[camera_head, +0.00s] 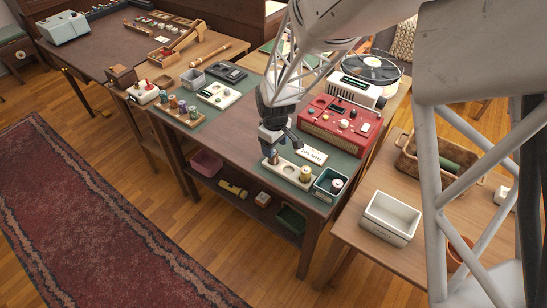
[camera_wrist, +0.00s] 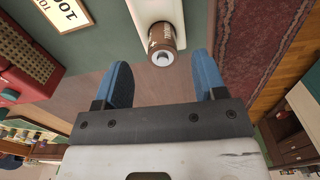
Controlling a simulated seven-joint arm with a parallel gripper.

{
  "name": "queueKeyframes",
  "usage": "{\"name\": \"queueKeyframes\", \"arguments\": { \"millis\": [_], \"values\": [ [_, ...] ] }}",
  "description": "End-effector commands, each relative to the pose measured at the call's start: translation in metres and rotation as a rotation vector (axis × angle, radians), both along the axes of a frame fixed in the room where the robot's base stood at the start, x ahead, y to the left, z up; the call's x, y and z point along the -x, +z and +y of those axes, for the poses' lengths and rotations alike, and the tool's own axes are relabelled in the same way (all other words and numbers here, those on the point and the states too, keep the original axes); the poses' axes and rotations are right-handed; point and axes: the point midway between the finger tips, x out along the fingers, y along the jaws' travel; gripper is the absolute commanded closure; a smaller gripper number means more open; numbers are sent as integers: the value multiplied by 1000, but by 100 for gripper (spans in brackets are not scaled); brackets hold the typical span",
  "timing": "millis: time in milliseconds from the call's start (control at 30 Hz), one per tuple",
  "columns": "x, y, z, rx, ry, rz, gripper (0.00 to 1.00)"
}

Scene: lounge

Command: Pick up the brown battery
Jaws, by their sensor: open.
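The brown battery (camera_wrist: 166,38) shows in the wrist view with its silver end toward me and pale lettering on its side. It stands in a white holder (camera_wrist: 146,10). In the head view the battery (camera_head: 274,158) is at the left end of this holder (camera_head: 289,174), just under my gripper and partly hidden. My gripper (camera_wrist: 162,72) has its two blue fingers apart with nothing between them that I can see gripped. In the wrist view the battery appears between and just beyond the fingertips. In the head view my gripper (camera_head: 276,143) is right above it.
A gold battery (camera_head: 305,173) stands in the same holder. A teal bin (camera_head: 328,190) is to its right, a white sign (camera_head: 311,154) behind it, and a red radio (camera_head: 338,126) further back. A white bin (camera_head: 391,216) stands on the right table.

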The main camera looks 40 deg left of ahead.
Motion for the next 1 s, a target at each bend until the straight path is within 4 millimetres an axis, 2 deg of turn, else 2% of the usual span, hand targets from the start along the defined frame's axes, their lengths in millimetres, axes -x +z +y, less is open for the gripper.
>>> {"name": "queueKeyframes", "arguments": {
  "millis": [467,800,1000],
  "values": [
    [0,-6,0,0,0,0,36],
    [2,-40,2,1,0,1,36],
    [2,-52,2,0,0,0,36]
  ]
}}
